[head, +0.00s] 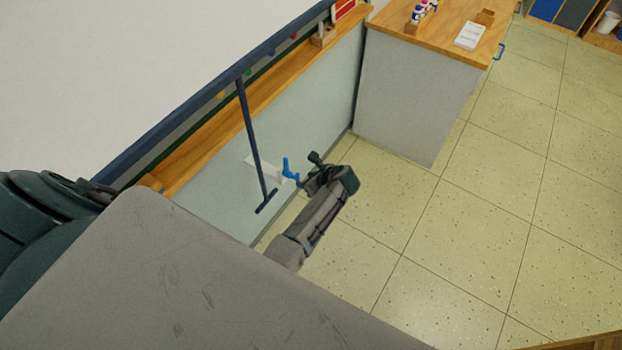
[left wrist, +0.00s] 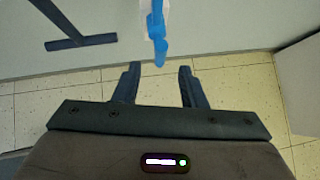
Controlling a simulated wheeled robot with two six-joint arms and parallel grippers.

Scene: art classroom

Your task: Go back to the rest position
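My left gripper (head: 309,170) hangs low over the floor in front of the pale wall panel. In the left wrist view, its two fingers (left wrist: 158,84) stand apart with nothing between them. A blue lever-like piece (head: 289,171) on a white plate (head: 262,171) is just to the left of the gripper. In the left wrist view the blue piece (left wrist: 157,36) lies just beyond the fingertips, in line with the gap, apparently not touching them. My right gripper is in neither view.
A grey cabinet (head: 412,95) with a wooden top stands behind, bearing bottles (head: 422,12) and a white tray (head: 469,36). The tiled floor (head: 470,230) at right is clear.

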